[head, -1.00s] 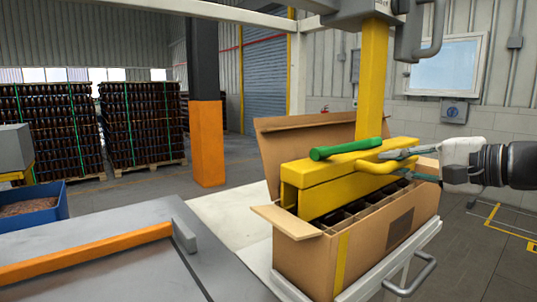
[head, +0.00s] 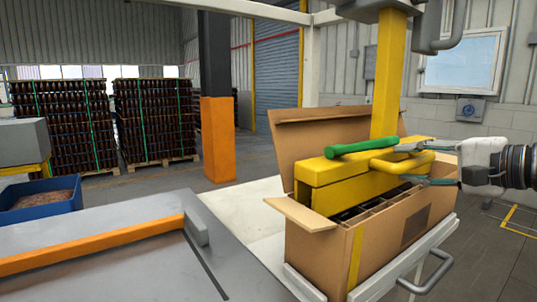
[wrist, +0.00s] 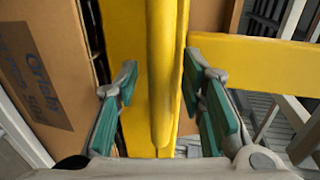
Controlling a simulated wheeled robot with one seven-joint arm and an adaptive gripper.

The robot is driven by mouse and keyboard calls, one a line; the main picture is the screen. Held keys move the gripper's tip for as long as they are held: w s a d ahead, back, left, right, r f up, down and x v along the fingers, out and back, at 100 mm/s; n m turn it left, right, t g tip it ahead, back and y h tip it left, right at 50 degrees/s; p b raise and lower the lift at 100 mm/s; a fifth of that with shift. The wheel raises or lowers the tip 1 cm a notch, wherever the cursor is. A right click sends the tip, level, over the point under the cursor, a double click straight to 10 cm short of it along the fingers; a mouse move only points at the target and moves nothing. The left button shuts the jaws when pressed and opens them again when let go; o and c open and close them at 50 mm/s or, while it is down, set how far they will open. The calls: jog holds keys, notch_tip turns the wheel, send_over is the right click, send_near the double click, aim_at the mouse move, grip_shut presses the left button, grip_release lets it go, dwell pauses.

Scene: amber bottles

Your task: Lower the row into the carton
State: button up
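A yellow lifting head (head: 345,180) hangs from a yellow column (head: 388,75), low over the open cardboard carton (head: 412,222). Its lower part is at the carton's opening. Dark shapes and cardboard dividers show below it; the row of bottles is mostly hidden. A green lever (head: 362,147) lies along its top, and a yellow handle loop (head: 400,160) sticks out to the right. My gripper (head: 425,164) is at this loop, one finger above and one below. In the wrist view its green pads (wrist: 160,95) stand apart on both sides of the yellow bar, with gaps.
The carton stands on a white stand (head: 388,278) with a grey side handle (head: 428,272); its flaps are open. A grey table (head: 120,262) with an orange bar is at front left, beside a blue bin (head: 38,207). Pallets of brown bottles (head: 155,122) stand behind.

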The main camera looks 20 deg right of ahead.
jog(key=v, duration=1.2)
